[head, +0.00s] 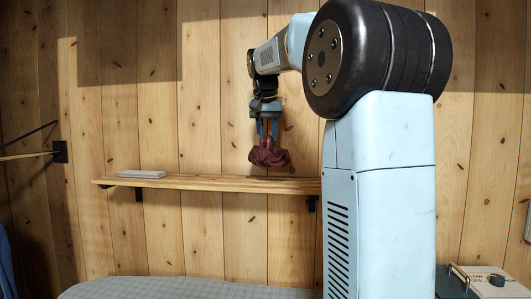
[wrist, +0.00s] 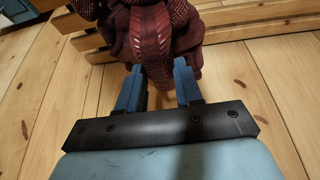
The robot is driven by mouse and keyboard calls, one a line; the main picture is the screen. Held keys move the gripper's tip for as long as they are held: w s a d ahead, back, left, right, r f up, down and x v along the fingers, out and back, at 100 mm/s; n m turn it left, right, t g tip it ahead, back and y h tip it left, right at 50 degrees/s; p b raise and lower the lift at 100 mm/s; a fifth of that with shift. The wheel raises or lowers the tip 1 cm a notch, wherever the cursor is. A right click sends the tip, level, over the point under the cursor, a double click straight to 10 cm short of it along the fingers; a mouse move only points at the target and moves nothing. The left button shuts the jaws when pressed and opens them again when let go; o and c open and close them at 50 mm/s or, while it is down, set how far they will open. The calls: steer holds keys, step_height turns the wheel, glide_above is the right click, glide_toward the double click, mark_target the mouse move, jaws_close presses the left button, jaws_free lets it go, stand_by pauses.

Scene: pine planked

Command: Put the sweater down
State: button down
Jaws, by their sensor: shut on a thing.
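The wrist view also shows wooden slats (wrist: 260,22) behind the sweater.
A light grey flat object (head: 141,174) lies at the shelf's left end. Shelf between it and the sweater is bare. A grey padded surface (head: 185,289) is below. A wall bracket with a rod (head: 58,152) juts out at left. A white box (head: 490,281) is at lower right.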

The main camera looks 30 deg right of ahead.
steer(key=shift+w+d+f, duration=0.15)
steer(key=shift+w+f, duration=0.4)
steer(key=shift+f, duration=0.15)
steer(key=shift+w+d+f, duration=0.15)
steer(key=shift+w+f, duration=0.4)
steer(key=shift+f, duration=1.7)
steer(key=c, duration=0.7)
jaws_free()
steer(key=shift+c, duration=0.2)
steer(key=shift+r, duration=0.1)
steer(key=v, duration=1.1)
steer(key=shift+s+a+r, duration=0.1)
steer(key=shift+a+r, duration=0.05)
steer(key=shift+r, duration=0.25)
